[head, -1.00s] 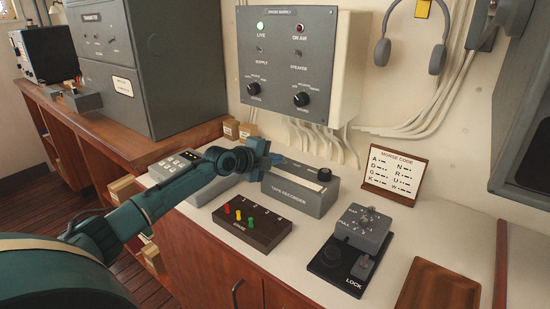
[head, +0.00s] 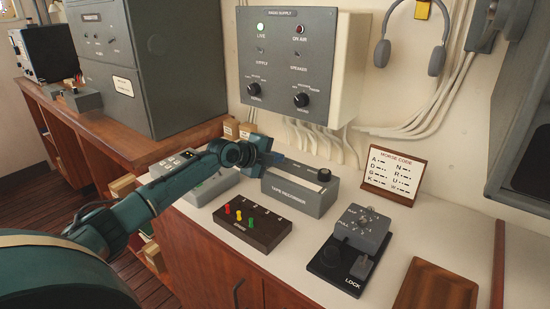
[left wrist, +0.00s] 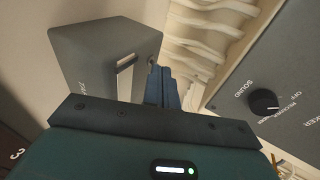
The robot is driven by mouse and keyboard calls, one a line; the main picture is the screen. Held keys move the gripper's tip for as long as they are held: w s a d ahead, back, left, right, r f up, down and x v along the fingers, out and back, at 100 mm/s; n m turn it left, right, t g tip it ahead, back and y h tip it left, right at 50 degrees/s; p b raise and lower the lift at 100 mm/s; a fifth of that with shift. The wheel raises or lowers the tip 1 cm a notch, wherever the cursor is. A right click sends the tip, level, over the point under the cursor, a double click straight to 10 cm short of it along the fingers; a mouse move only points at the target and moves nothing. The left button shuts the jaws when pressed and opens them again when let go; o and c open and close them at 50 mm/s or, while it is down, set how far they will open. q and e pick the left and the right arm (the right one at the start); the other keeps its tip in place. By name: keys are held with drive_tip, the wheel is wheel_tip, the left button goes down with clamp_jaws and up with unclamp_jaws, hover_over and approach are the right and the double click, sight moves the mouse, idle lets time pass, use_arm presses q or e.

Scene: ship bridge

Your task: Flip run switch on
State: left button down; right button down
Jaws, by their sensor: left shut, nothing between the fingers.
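My left gripper (head: 276,159) is shut and empty, at the back left of the recorder's top. In the left wrist view its blue fingers (left wrist: 164,88) are together beside the grey recorder (left wrist: 88,50), near a pale slot (left wrist: 125,76). I cannot tell whether they touch it. I cannot make out a switch labelled run; the gripper covers part of the recorder's top. My right gripper is not in view.
The radio supply panel (head: 289,60) hangs on the wall behind, with cables below it. A brown block with coloured pegs (head: 262,236), a black lock unit (head: 338,270) and a Morse code card (head: 394,175) stand on the counter. The counter front is clear.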

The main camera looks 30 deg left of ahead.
use_arm(q)
drive_tip(key=shift+w+r+g, duration=0.1)
drive_tip(key=shift+r+g, duration=0.1)
drive_tip(key=shift+g, duration=0.1)
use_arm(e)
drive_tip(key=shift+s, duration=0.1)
use_arm(q)
drive_tip(key=shift+r+p, duration=0.1)
drive_tip(key=shift+p, duration=0.35)
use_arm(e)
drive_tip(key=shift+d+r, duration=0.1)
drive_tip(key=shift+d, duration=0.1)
use_arm(q)
drive_tip(key=shift+w+r+g, duration=0.2)
drive_tip(key=shift+w+g, duration=0.05)
drive_tip(key=shift+g, duration=0.35)
drive_tip(key=shift+w+d+r+p, duration=0.1)
drive_tip(key=shift+w+r+p, duration=0.1)
drive_tip(key=shift+w+p, duration=0.35)
drive_tip(key=shift+f, duration=0.1)
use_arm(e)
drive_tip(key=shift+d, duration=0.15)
use_arm(q)
drive_tip(key=shift+r+p, duration=0.5)
drive_tip(key=shift+r, duration=0.35)
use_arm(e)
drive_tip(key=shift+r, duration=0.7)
